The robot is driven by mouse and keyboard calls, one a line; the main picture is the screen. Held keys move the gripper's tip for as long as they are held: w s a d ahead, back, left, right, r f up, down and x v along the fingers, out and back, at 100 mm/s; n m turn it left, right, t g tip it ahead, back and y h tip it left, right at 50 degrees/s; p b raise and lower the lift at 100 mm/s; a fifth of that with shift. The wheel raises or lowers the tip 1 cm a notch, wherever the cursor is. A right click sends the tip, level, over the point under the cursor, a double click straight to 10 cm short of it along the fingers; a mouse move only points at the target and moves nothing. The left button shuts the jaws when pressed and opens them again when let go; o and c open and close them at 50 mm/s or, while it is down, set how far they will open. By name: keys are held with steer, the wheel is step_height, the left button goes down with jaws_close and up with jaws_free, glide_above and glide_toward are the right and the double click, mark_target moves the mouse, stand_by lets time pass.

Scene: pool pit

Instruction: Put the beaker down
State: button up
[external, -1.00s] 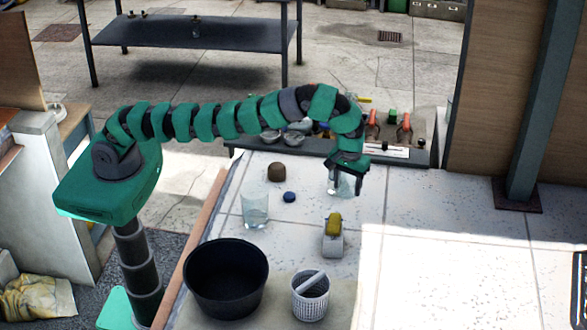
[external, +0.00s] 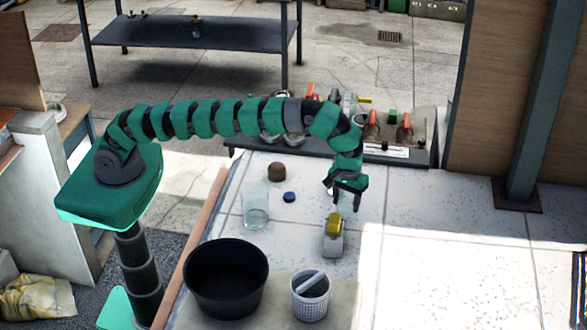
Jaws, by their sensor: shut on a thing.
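My gripper (external: 346,203) points down over the pale tiled worktop (external: 430,200), its fingers shut on a clear glass beaker (external: 346,198). The held beaker is hard to make out between the dark fingers; whether its base touches the worktop I cannot tell. A yellow-topped grey object (external: 334,236) is just below the gripper in the picture. Another clear glass vessel (external: 256,212) stands upright on the worktop to the left, apart from the gripper.
A black tub (external: 226,278) and a white perforated cup (external: 310,296) stand at the front. A brown lump (external: 277,172) and a small blue cap (external: 289,197) lie left of the gripper. A dark tool tray (external: 420,155) lies behind. The worktop's right side is clear.

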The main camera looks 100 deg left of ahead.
mark_target(346, 208)
steer(key=shift+f+p, duration=0.35)
steer(key=shift+f, duration=1.25)
steer(key=shift+f, duration=0.1)
steer(key=o, duration=1)
steer(key=shift+c, duration=0.2)
step_height(346, 208, up, 5)
steer(key=shift+f+b, duration=0.15)
steer(key=shift+b, duration=0.5)
steer(key=shift+r, duration=1.4)
step_height(346, 208, up, 5)
steer(key=p, duration=0.5)
steer(key=shift+f, duration=0.1)
